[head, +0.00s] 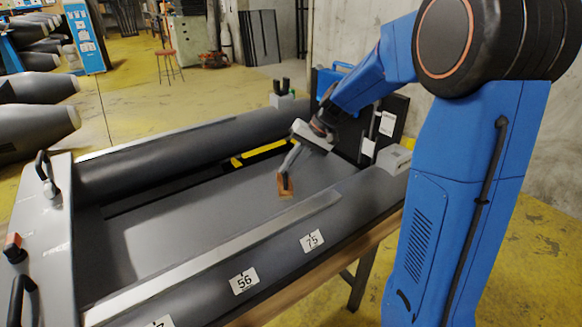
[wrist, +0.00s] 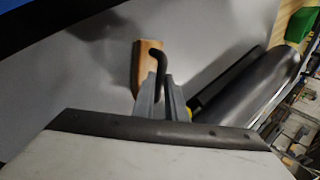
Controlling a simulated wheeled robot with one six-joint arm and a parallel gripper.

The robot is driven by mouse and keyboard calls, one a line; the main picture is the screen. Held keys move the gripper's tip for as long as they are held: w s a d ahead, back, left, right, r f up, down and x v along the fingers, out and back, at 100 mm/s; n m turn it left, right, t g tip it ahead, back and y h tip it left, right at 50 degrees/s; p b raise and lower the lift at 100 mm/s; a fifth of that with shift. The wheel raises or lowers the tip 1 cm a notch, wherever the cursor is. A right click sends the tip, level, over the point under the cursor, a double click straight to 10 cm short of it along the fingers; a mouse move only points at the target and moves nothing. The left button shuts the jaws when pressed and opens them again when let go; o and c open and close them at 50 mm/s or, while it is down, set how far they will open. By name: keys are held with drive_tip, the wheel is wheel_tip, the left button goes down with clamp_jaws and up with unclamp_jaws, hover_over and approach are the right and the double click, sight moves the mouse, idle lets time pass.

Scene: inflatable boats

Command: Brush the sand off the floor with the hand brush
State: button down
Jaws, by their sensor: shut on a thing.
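The hand brush (head: 286,191) has a wooden block and is at the boat's grey floor (head: 225,215), towards its far right end. My gripper (head: 286,178) is above it, shut on it. In the wrist view the brush's wooden block (wrist: 149,62) and its curved black handle stand just beyond my gripper's fingertips (wrist: 161,88). The bristles are hidden, and I cannot tell whether they touch the floor. I cannot make out sand for certain; dark soft patches on the floor in the wrist view may be shadow.
Dark tubes border the floor: the far tube (head: 190,155) and the near tube (head: 300,245) with number labels. A pale transom board (head: 45,240) closes the left end. A yellow strip (head: 260,153) lies along the far tube. The floor's middle and left are clear.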

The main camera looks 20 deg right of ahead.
wheel_tip(320, 180, up, 6)
idle(0.8)
drive_tip(key=shift+r, duration=0.1)
drive_tip(key=shift+r, duration=1.45)
